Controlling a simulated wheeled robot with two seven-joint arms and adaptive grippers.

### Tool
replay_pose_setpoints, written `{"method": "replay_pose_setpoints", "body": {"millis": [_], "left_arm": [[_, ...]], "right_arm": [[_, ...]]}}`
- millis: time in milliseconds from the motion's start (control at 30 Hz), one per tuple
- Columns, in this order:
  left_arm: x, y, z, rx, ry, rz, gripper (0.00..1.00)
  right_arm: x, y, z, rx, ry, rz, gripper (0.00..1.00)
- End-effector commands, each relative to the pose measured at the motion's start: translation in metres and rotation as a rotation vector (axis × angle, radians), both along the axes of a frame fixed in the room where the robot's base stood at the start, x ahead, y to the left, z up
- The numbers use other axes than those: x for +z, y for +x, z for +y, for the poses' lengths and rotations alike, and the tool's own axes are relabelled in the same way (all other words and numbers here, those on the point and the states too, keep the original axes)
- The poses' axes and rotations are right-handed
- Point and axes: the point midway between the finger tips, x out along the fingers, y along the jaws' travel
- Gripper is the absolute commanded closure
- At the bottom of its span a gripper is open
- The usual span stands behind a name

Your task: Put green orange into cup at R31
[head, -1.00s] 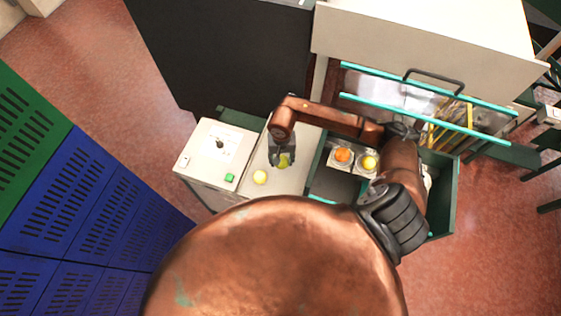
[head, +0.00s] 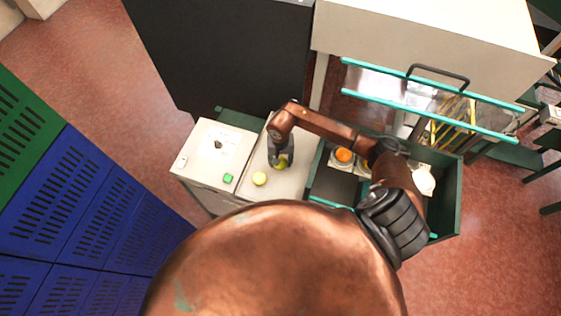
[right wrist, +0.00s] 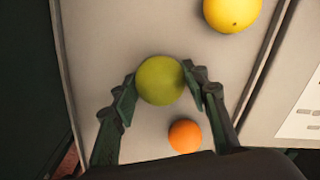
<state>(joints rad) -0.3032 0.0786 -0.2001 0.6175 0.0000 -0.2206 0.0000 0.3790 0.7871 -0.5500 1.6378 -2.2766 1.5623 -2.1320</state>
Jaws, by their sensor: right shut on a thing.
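The green orange (right wrist: 160,80) sits between the fingers of my right gripper (right wrist: 158,88) in the right wrist view. In the head view my right gripper (head: 280,158) is over the pale counter and shut on the green orange (head: 282,164), which it partly covers. An orange fruit (head: 343,155) sits in a cup (head: 336,164) in the dark green crate. Another cup (head: 364,171) beside it is mostly hidden by my right arm. I cannot read an R31 label. My left gripper is not seen.
A small orange fruit (right wrist: 185,136) lies near the gripper. The dark green crate (head: 449,201) stands to the right. A white machine with teal rails is behind.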

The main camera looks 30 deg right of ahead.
Motion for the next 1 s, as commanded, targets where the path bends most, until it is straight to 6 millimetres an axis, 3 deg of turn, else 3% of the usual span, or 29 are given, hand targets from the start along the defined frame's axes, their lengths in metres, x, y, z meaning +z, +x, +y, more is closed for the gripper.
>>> {"method": "replay_pose_setpoints", "body": {"millis": [67,100,300,700,1000], "left_arm": [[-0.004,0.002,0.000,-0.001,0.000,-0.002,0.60],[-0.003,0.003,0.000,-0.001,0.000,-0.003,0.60],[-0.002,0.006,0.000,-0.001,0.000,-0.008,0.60],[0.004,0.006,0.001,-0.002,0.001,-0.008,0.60],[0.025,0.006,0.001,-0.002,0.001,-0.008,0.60]], "right_arm": [[-0.003,0.000,0.000,0.001,0.000,-0.001,0.84],[-0.002,0.000,0.000,0.001,0.000,0.000,0.56],[-0.002,0.000,0.000,0.000,0.000,0.000,0.42],[0.003,0.000,0.000,0.000,0.001,0.000,0.41],[0.063,0.001,-0.001,0.002,-0.003,-0.004,0.41]]}}
